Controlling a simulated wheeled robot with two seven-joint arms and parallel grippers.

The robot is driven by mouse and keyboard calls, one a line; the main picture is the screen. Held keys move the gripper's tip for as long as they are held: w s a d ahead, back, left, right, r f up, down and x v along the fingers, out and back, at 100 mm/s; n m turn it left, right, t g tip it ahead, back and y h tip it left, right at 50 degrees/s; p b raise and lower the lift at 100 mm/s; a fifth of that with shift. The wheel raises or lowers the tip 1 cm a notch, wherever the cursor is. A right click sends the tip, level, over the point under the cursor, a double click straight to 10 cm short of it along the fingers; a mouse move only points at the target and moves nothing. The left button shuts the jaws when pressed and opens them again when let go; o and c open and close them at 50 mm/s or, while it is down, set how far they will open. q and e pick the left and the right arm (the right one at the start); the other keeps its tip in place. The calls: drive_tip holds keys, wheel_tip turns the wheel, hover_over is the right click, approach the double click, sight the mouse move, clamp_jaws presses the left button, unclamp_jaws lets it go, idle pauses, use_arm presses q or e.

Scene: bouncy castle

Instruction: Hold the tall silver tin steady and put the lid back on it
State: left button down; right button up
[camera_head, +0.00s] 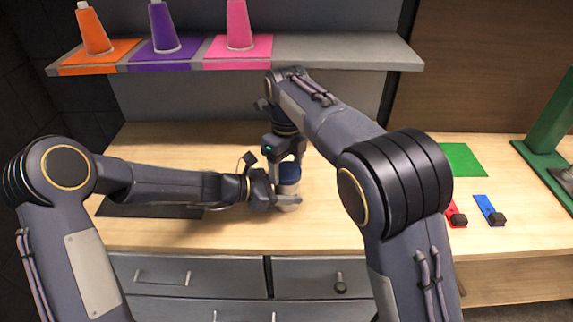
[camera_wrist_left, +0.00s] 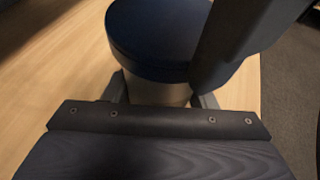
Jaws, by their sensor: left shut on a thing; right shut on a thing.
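The tall silver tin (camera_head: 288,189) stands upright on the wooden worktop, partly hidden by my grippers. My left gripper (camera_head: 284,202) comes in from the left, low down, and is shut around the tin's body. The blue lid (camera_head: 290,172) is at the tin's top, level as far as I can see. My right gripper (camera_head: 287,163) reaches down from above and is shut on the lid. In the left wrist view the lid (camera_wrist_left: 160,35) is directly over the tin's silver body (camera_wrist_left: 155,92). I cannot tell whether it is fully seated.
A shelf (camera_head: 345,52) with orange (camera_head: 94,32), purple (camera_head: 163,30) and pink (camera_head: 239,27) cones is behind. A dark mat (camera_head: 150,210) lies under my left arm. Red (camera_head: 455,214) and blue (camera_head: 488,208) pieces and a green mat (camera_head: 461,160) lie at right. Drawers are below the worktop.

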drive_tip(key=m, duration=0.4)
drive_tip(key=o, duration=0.9)
drive_tip(key=shift+o, duration=0.2)
drive_tip(key=shift+r, duration=2.3)
drive_tip(key=shift+c, duration=0.3)
